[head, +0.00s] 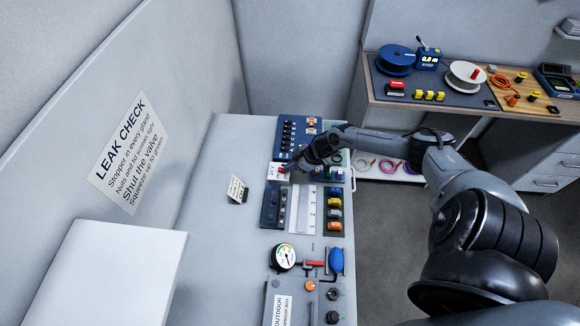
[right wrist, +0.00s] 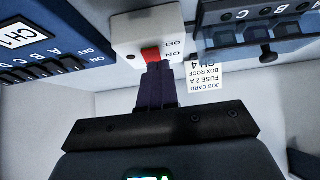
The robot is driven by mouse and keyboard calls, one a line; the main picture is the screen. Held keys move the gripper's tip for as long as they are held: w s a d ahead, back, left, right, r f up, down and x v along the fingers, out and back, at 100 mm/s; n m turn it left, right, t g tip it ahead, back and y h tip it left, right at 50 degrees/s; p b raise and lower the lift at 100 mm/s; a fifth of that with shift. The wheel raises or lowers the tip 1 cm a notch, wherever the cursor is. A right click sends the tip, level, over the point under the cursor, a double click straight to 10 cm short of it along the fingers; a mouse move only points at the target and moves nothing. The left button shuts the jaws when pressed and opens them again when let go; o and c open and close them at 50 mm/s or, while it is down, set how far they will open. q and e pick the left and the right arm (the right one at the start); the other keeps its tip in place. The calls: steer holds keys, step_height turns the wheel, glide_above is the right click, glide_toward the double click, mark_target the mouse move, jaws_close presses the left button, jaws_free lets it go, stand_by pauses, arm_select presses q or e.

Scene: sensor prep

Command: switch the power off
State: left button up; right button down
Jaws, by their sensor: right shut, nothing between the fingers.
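The power switch is a small white box (head: 274,172) with a red lever, on the bench just below the blue panel in the head view. In the right wrist view the white box (right wrist: 130,35) shows upside-down OFF and ON labels. Its red lever (right wrist: 151,54) appears level with the ON label, partly hidden by my fingertips. My right gripper (head: 290,167) is shut and empty, its tips at the red lever. In the right wrist view its fingers (right wrist: 156,72) overlap the lever's lower edge; I cannot tell whether they touch. My left gripper is not in view.
A blue channel panel (head: 285,122) adjoins the switch. A fuse holder row (head: 271,207), colored fuses (head: 335,203), a gauge (head: 284,257) and a blue bulb (head: 336,261) lie nearer. A job card (head: 237,190) stands left, with clear bench (head: 215,235) around it.

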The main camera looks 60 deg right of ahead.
stand_by(0.3)
steer(key=shift+r, duration=0.1)
steer(key=shift+s+d+r, duration=0.1)
steer(key=shift+s+r, duration=0.05)
steer(key=shift+s, duration=0.1)
steer(key=p+v, duration=0.3)
steer(key=v, duration=0.7)
stand_by(0.4)
